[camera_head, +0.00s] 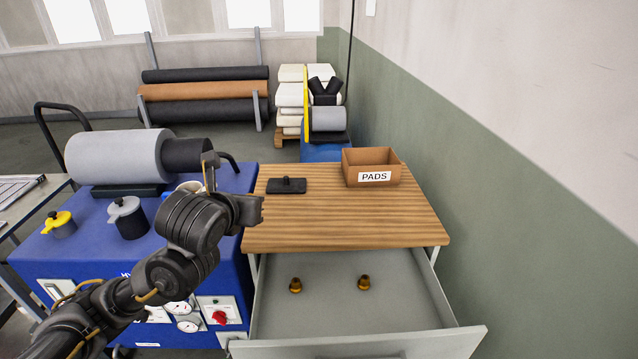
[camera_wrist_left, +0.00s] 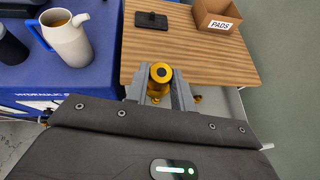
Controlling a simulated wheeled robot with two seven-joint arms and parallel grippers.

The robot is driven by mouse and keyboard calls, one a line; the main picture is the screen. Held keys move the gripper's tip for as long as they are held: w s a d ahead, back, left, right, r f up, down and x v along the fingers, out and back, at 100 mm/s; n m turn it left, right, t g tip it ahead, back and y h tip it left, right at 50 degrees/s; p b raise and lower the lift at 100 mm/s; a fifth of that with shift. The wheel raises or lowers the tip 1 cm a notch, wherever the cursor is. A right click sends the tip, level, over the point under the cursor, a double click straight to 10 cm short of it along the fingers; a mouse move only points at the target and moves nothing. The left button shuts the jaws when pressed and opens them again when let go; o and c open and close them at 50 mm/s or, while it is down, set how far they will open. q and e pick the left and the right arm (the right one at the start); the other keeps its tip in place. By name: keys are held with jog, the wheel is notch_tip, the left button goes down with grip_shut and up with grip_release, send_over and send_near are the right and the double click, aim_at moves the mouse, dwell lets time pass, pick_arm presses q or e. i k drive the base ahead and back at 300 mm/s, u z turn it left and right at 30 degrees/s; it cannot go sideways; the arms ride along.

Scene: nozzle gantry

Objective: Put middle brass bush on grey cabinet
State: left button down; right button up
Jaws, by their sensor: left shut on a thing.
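My left gripper (camera_head: 252,208) is above the left edge of the wooden top (camera_head: 340,222) of the cabinet with the open grey drawer (camera_head: 330,318). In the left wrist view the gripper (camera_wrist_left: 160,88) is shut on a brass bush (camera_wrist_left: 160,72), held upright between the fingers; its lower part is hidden. The head view does not show this bush, as the gripper covers it. Two other brass bushes, one on the left (camera_head: 295,285) and one on the right (camera_head: 363,283), stand apart in the drawer. My right gripper is not in view.
A cardboard box marked PADS (camera_head: 372,168) and a small black device (camera_head: 287,186) sit at the back of the wooden top. Its middle and front are clear. A blue hydraulic unit (camera_head: 215,275) with pots stands left. A wall (camera_head: 520,200) rises on the right.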

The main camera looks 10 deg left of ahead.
aim_at(329, 219)
jog(key=z, duration=0.15)
jog(key=i, duration=0.85)
jog(key=z, duration=0.35)
